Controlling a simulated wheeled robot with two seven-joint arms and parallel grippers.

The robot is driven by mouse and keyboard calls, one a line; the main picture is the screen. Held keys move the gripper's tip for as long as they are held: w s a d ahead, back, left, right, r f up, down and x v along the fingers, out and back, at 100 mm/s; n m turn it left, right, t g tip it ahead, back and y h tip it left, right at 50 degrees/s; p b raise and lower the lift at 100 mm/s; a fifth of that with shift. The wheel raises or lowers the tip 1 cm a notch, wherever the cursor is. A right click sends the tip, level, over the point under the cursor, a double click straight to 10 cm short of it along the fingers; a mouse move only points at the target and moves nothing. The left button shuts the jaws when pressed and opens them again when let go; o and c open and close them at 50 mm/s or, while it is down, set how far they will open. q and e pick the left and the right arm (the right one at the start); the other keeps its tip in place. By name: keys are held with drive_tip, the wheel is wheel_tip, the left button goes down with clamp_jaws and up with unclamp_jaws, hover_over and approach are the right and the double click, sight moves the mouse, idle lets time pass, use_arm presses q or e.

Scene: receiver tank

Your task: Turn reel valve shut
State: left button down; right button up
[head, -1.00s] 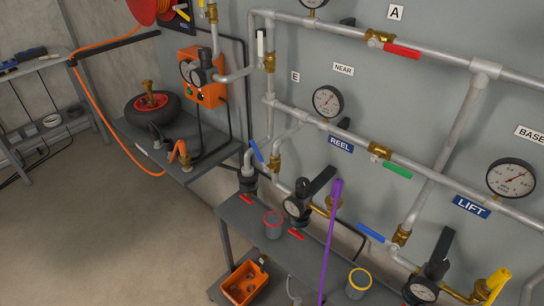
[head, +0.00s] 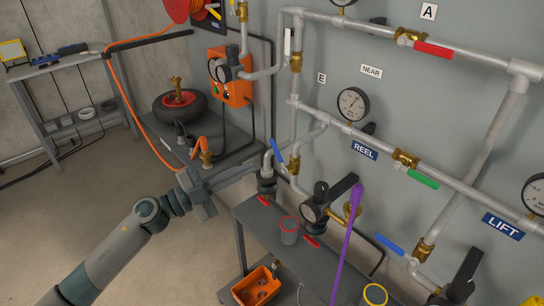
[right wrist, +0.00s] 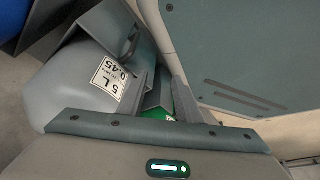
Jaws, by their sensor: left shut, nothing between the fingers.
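The REEL sign (head: 365,150) is on the wall below a gauge. Left of it, a brass valve (head: 294,165) with a blue lever (head: 278,149) sits on the pipe branch dropping from the header. The lever slants up and left; I cannot tell its exact angle to the pipe. My left gripper (head: 268,165) comes in from the left, shut and empty. Its fingers point right, close to the lever's lower end; I cannot tell whether they touch.
Right of the sign is a green-lever valve (head: 422,178); a red-lever valve (head: 433,49) is higher. An orange box (head: 237,90) is at left. Open floor lies left.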

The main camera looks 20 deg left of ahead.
sight(278, 157)
use_arm(q)
drive_tip(key=shift+s+d+r+m+g, duration=0.25)
drive_tip(key=shift+s+r+m+g, duration=0.05)
drive_tip(key=shift+r, duration=0.15)
use_arm(e)
drive_tip(key=shift+w+a, duration=0.1)
use_arm(q)
drive_tip(key=shift+w, duration=0.1)
